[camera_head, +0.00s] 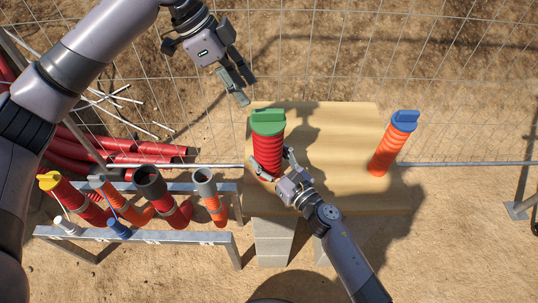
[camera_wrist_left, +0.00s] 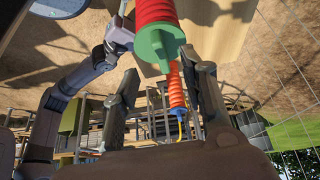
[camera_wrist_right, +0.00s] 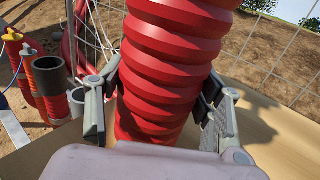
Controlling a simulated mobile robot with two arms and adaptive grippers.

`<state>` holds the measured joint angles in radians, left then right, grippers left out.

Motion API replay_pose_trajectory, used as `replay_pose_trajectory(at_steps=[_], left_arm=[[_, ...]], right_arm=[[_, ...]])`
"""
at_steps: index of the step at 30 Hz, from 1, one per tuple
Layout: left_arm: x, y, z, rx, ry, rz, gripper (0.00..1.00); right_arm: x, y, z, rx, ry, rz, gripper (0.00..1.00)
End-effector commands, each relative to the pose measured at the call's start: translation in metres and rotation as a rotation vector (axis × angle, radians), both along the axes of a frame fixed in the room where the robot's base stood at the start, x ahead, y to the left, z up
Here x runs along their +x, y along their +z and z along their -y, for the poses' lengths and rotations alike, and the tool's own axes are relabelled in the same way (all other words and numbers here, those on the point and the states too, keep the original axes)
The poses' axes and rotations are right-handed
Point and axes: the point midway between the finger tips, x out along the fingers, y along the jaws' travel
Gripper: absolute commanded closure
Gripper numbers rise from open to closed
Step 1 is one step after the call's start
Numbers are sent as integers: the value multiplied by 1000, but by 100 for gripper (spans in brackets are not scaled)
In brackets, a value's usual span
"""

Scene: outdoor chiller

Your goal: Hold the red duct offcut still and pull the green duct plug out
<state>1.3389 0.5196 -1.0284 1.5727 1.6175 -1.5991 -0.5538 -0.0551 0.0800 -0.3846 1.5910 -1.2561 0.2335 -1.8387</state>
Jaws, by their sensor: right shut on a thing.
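The red duct offcut (camera_head: 268,153) stands upright on the wooden board, with the green duct plug (camera_head: 268,121) seated in its top. My right gripper (camera_head: 273,166) is shut around the lower part of the red offcut; the ribbed red wall fills the right wrist view (camera_wrist_right: 165,75). My left gripper (camera_head: 244,84) is open and empty, above and slightly left of the green plug in the head view. In the left wrist view the green plug (camera_wrist_left: 158,47) shows beyond the open fingers (camera_wrist_left: 164,92), near their upper part, apart from them as far as I can tell.
An orange duct with a blue plug (camera_head: 393,143) stands at the right of the wooden board (camera_head: 330,180). A metal rack (camera_head: 140,236) with several duct pieces stands left. Red pipes (camera_head: 110,148) lie behind it. A wire mesh fence (camera_head: 340,60) runs along the back.

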Motion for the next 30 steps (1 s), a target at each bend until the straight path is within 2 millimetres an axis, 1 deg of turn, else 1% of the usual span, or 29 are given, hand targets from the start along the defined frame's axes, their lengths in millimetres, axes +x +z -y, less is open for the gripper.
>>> replay_pose_trajectory(at_steps=[1, 3, 6, 8, 11, 14, 24, 30], left_arm=[[0, 11, 6, 27, -3, 8, 60], [0, 19, 11, 68, 4, 6, 60], [-1, 26, 14, 108, 14, 6, 60], [-1, 25, 15, 118, 17, 4, 60], [-1, 17, 17, 119, 18, 1, 60], [-2, 5, 22, 118, 17, -1, 60], [-2, -42, 39, 116, 16, 0, 60], [-1, -59, 46, 116, 16, 1, 60]], right_arm=[[0, 0, 0, -1, 1, -1, 100], [0, 0, 0, -1, 1, -1, 100], [0, -1, 0, -1, 1, -1, 100], [0, -1, 0, -1, 0, -1, 100], [0, -1, 0, -1, 0, -1, 100], [0, 0, 0, -1, 0, -1, 100], [0, 0, 0, -1, 0, -1, 100], [0, 0, 0, -1, 0, -1, 100]])
